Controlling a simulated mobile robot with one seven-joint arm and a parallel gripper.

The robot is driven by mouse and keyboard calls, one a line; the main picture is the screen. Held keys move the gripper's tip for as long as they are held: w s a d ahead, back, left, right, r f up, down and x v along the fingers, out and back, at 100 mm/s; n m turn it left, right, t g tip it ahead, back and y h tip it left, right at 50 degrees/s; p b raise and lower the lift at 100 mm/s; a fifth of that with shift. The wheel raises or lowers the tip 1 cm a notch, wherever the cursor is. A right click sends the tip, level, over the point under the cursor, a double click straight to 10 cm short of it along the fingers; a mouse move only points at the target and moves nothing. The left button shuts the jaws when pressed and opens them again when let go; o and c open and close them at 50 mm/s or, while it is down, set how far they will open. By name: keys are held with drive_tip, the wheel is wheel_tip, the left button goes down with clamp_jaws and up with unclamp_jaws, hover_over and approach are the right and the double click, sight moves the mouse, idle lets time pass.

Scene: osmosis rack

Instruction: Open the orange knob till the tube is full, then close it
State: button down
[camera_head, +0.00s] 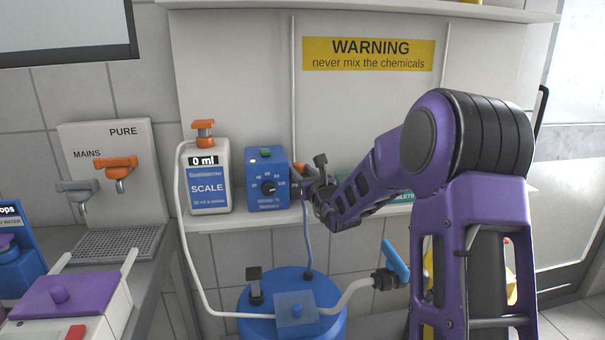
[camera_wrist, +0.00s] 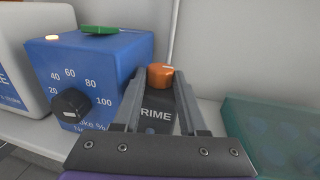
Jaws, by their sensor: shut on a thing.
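The orange knob (camera_wrist: 160,76) stands on a dark unit marked "PRIME" (camera_wrist: 157,114), right of the blue dial box. My gripper (camera_wrist: 161,84) comes at it from the front, with one finger on each side, and is shut on it. In the head view my gripper (camera_head: 308,180) hides most of this unit; a bit of orange shows at its left. A thin pale tube (camera_head: 293,90) runs up the wall behind the unit, and a blue tube (camera_head: 307,235) runs down to the blue barrel. I cannot tell how full either tube is.
The blue dial box (camera_head: 267,180) is close on the left, beside the scale (camera_head: 209,180) reading 0 ml. A teal box (camera_wrist: 270,135) is close on the right. The blue barrel (camera_head: 258,300) stands below the shelf. An orange tap (camera_head: 116,165) is at far left.

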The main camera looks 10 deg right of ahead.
idle(0.4)
drive_tip(key=shift+c, duration=2.2)
unclamp_jaws()
drive_tip(key=shift+a, duration=0.1)
drive_tip(key=shift+a, duration=0.1)
